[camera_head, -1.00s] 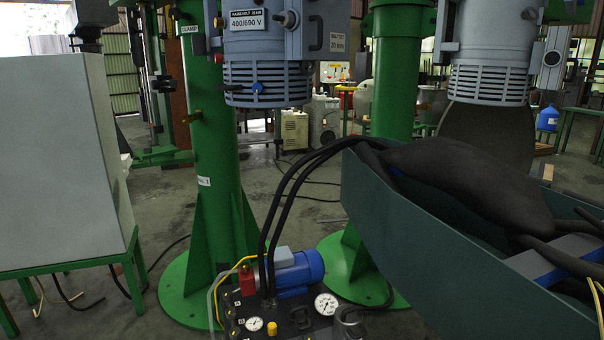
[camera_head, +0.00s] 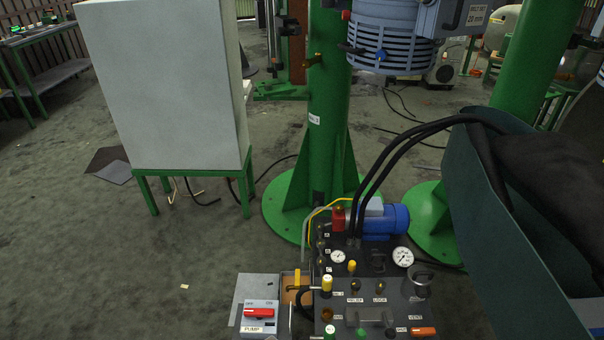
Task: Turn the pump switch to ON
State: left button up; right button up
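The pump switch (camera_head: 259,313) shows low in the head view, left of the bottom middle. It is a red handle on a light box with small OFF and ON marks above it and a PUMP label (camera_head: 252,329) below it. The red handle lies about level; I cannot tell for sure which mark it is set to. The box sits at the left side of the hydraulic unit's dark panel (camera_head: 345,290). Neither of my grippers shows in the head view.
The panel carries gauges (camera_head: 402,257), yellow, green and orange knobs, and a blue motor (camera_head: 386,221) with black hoses. A white cabinet (camera_head: 165,90) on a green stand is behind left. A green column (camera_head: 330,130) stands behind. A dark green trough (camera_head: 500,230) is at right. Floor at left is mostly clear.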

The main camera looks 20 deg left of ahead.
aim_at(259, 313)
jog(key=u, duration=1)
jog(key=j, duration=0.15)
jog(key=z, duration=0.05)
